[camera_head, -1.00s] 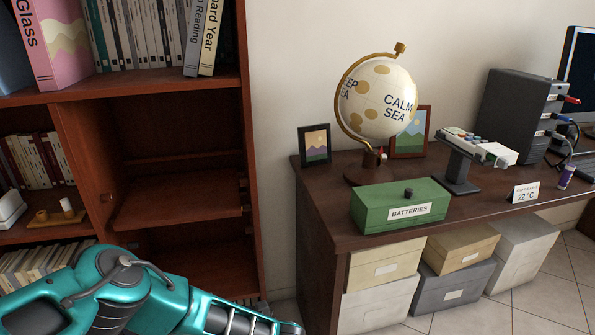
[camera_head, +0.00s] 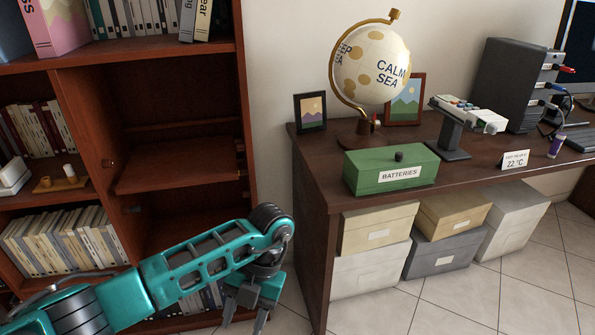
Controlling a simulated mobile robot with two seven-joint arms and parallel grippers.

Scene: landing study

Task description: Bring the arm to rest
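My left arm comes in from the lower left in the head view, in front of the bookcase. It reaches right and bends down at the wrist. My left gripper (camera_head: 245,309) hangs downward near the bottom edge, between the bookcase and the desk. Its two dark fingers stand apart with a gap between them, and nothing shows in the gap. My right arm and gripper are not in view.
The brown bookcase (camera_head: 248,130) stands close behind my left arm. The desk (camera_head: 318,215) is just right of the gripper, with a green batteries box (camera_head: 362,180) and a globe (camera_head: 372,65) on it. Storage boxes (camera_head: 377,235) sit below. Tiled floor (camera_head: 455,305) is clear at front right.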

